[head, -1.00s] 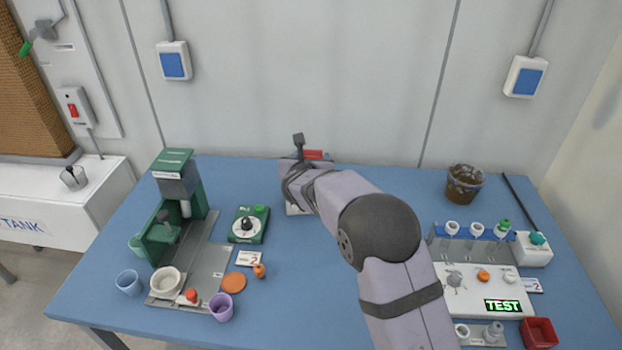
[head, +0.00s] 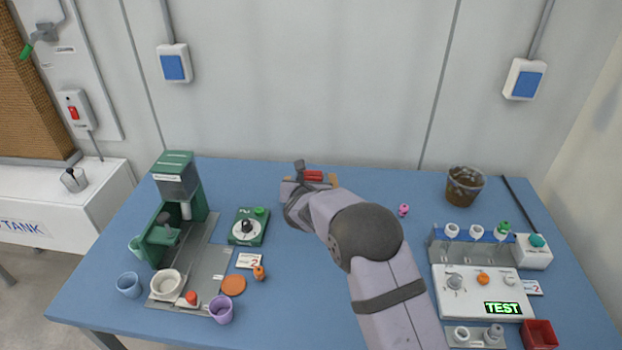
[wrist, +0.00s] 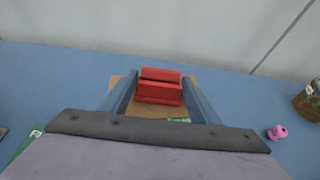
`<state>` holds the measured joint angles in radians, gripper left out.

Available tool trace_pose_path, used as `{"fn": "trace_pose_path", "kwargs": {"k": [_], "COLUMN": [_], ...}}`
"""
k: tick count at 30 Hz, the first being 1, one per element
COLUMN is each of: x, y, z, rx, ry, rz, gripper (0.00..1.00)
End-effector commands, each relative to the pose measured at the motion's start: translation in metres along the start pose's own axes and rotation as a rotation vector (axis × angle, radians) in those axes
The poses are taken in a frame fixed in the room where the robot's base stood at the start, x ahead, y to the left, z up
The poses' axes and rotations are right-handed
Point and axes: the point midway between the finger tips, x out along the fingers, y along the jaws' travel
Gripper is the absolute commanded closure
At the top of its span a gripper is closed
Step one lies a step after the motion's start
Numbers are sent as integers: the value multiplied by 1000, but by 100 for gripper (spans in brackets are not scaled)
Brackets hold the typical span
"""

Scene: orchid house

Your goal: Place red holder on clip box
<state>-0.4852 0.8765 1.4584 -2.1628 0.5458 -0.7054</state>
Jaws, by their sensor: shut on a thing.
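The red holder (wrist: 160,86) is a small ridged red block between the two fingers of my gripper (wrist: 160,96) in the wrist view. In the head view the holder (head: 313,176) shows just beyond my gripper (head: 304,180), near the back of the table. My gripper is shut on it. A brown, box-like thing, likely the clip box (wrist: 198,84), lies under and around the holder. Its right edge also shows in the head view (head: 334,181). My wrist hides its near part. I cannot tell whether the holder touches it.
A pink knobbed piece (head: 403,210) stands to the right, with a brown pot (head: 464,186) farther right. A green dial box (head: 249,227) and a green machine (head: 178,205) are at left. A test panel (head: 483,292) is at right. Bare table lies right of my gripper.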

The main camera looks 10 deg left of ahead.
Motion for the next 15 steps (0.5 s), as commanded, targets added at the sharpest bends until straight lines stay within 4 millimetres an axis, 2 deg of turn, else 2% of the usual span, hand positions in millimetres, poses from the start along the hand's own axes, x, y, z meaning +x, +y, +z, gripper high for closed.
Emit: {"fn": "trace_pose_path", "kwargs": {"k": [7, 8, 9, 10, 15], "x": [1, 1, 1, 1, 1], "y": [0, 0, 0, 0, 0], "z": [-2, -3, -2, -2, -2], "rx": [1, 1, 1, 1, 1], "ry": [-2, 0, 0, 0, 1], "rz": [0, 0, 0, 0, 0], "gripper": [72, 39, 30, 26, 26]}}
